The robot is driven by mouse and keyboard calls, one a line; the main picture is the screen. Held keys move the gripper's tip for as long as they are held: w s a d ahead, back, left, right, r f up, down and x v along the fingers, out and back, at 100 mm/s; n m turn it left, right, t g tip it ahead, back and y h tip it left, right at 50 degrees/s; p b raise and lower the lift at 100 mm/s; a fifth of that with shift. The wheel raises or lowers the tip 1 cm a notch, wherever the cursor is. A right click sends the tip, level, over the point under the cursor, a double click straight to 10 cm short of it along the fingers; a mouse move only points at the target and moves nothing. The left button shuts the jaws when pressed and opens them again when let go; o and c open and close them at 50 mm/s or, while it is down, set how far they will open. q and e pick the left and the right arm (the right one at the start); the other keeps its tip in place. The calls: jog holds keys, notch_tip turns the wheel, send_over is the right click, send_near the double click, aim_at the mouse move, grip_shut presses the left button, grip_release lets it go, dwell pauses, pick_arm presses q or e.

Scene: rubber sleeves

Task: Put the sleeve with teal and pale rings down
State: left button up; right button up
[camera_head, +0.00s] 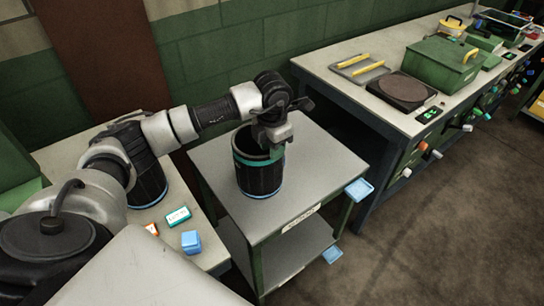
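The sleeve with teal and pale rings (258,178) is a black, upright, open-topped cylinder, with a teal band near its top and a pale blue ring at its bottom. It is over the grey top of a small cart (305,190); I cannot tell whether its base touches the surface. My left gripper (275,140) comes down from above onto the sleeve's rim and appears shut on its wall. My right gripper is not in view.
A blue box (191,242) and a small teal-and-white box (178,216) lie on the left bench. A long workbench (350,95) at right carries a green case (440,65) and a dark round plate (402,88). The cart top is clear around the sleeve.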

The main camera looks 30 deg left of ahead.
pick_arm(q)
notch_tip(320, 180, up, 9)
jog(key=b, duration=0.1)
jog(key=shift+f+b, duration=0.15)
jog(key=shift+b, duration=0.2)
jog(key=shift+f, duration=0.1)
